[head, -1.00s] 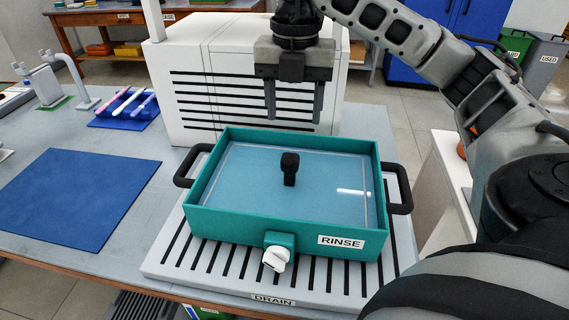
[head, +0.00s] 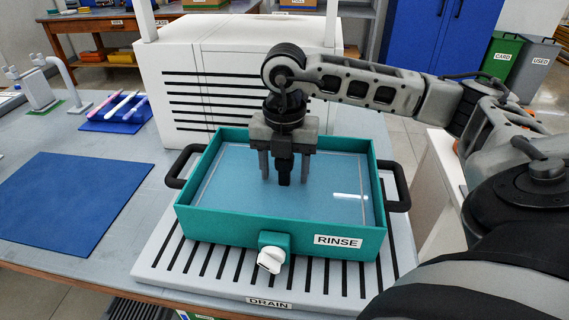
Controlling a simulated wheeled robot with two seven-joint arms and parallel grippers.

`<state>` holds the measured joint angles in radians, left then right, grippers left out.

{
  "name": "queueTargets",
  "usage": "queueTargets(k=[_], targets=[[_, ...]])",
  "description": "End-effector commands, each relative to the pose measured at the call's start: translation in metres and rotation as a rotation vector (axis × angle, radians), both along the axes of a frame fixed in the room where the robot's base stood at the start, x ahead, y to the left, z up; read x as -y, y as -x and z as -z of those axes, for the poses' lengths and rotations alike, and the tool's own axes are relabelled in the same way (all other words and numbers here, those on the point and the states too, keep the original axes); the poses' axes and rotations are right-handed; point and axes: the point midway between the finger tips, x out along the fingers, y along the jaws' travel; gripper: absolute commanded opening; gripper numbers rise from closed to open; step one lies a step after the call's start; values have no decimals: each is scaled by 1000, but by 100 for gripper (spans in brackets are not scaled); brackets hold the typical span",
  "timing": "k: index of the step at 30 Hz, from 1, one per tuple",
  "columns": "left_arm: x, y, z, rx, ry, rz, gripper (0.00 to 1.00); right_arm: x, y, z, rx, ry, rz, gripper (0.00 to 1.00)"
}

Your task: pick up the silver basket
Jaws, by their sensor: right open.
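A teal tank labelled RINSE (head: 290,235) holds clear blue liquid. A black upright handle (head: 284,170) stands up from the liquid in the middle of the tank. A thin pale outline under the surface may be the silver basket's rim; its body is hard to make out. My right gripper (head: 284,172) points down over the tank, open, with one finger on each side of the handle. I cannot tell whether the fingers touch it. My left gripper is not in view.
The tank stands on a slotted DRAIN board (head: 205,260), with black side handles (head: 396,187) and a white tap (head: 269,260). A white slatted machine (head: 195,95) stands close behind. A blue mat (head: 70,200) and a blue holder with pens (head: 115,118) lie left.

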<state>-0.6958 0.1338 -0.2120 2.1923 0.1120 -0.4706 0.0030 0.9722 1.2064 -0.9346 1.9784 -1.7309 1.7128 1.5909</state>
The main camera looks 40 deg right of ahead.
Motion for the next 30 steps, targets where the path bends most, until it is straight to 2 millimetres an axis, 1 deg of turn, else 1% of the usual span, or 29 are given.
queueTargets(k=[5, 6, 8, 9, 12, 23, 26, 30], targets=[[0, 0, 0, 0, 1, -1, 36, 0, 0, 0, 0, 0, 1, 56], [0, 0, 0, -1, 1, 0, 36, 0, 0, 0, 0, 0, 1, 54], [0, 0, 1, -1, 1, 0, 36, 0, 0, 0, 0, 0, 1, 37], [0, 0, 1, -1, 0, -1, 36, 0, 0, 0, 0, 0, 1, 26], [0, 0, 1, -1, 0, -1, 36, 0, 0, 0, 0, 0, 1, 0], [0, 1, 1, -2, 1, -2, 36, 0, -1, -3, 4, 0, 1, 0], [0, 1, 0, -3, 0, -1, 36, 0, -1, -9, 5, -2, 1, 0], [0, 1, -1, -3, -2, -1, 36, 0, -1, -25, 7, -1, 1, 0]])
